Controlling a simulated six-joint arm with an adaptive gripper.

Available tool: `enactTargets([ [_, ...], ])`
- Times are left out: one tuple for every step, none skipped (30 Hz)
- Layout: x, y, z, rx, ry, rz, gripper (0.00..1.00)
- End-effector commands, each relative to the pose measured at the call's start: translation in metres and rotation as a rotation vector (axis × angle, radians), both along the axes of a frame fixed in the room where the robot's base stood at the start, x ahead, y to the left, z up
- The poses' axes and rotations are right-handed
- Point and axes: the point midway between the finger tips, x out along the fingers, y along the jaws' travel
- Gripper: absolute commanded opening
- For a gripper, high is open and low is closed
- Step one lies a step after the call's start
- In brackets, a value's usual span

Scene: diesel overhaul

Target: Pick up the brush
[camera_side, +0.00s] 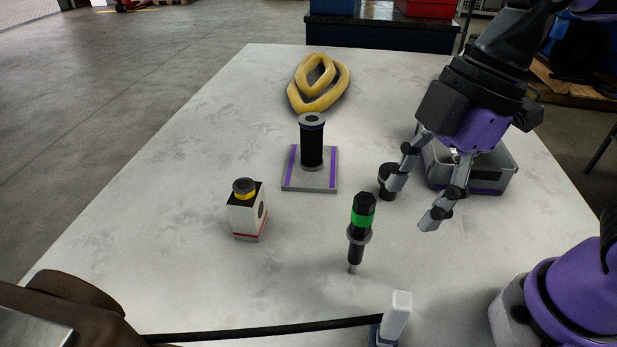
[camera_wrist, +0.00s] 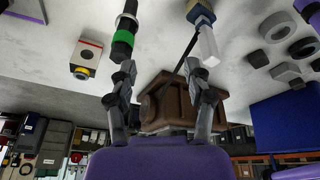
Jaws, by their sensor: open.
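The likely brush has a white handle (camera_side: 397,312) that stands up at the front edge of the table in the side view, with a blue lower part. In the wrist view the white handle (camera_wrist: 208,46) shows at upper right, by a blue block with a yellowish end. My gripper (camera_side: 409,204) is open and empty above the table's right side, well behind the brush in the side view. In the wrist view the brush is beyond the right fingertip of my gripper (camera_wrist: 159,66), apart from it. The brush's lower end is partly cut off in the side view.
A green-banded black injector (camera_side: 357,230) stands near my gripper. A white box with a black-and-yellow cap (camera_side: 246,212), a black cylinder on a plate (camera_side: 312,150), yellow rings (camera_side: 320,82) and a grey bin (camera_side: 500,178) stand around. A black rod (camera_side: 270,330) runs beside the brush.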

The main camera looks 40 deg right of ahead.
Motion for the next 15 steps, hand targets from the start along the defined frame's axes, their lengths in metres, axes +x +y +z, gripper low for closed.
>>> enactTargets([
  [-0.010, 0.018, 0.000, -0.013, 0.019, 0.244, 0.59],
  [-0.016, 0.027, 0.000, -0.016, 0.023, 0.389, 0.59],
  [-0.024, 0.035, 0.000, -0.019, 0.029, 0.560, 0.59],
  [-0.028, 0.040, 0.000, -0.018, 0.031, 0.669, 0.59],
  [-0.033, 0.044, 0.000, -0.017, 0.032, 0.761, 0.59],
  [-0.037, 0.048, 0.000, -0.015, 0.032, 0.857, 0.59],
  [-0.040, 0.050, -0.001, -0.013, 0.033, 0.911, 0.59],
  [-0.042, 0.051, -0.002, -0.011, 0.033, 0.948, 0.59],
  [-0.044, 0.053, -0.005, -0.009, 0.035, 0.978, 0.59],
  [-0.045, 0.054, -0.008, -0.007, 0.035, 0.986, 0.59],
  [-0.047, 0.055, -0.012, -0.007, 0.035, 0.989, 0.59],
  [-0.048, 0.056, -0.017, -0.007, 0.035, 0.986, 0.59],
  [-0.048, 0.057, -0.021, -0.008, 0.034, 0.986, 0.59],
  [-0.049, 0.057, -0.025, -0.011, 0.033, 0.985, 0.59],
  [-0.050, 0.059, -0.031, -0.009, 0.035, 0.985, 0.59],
])
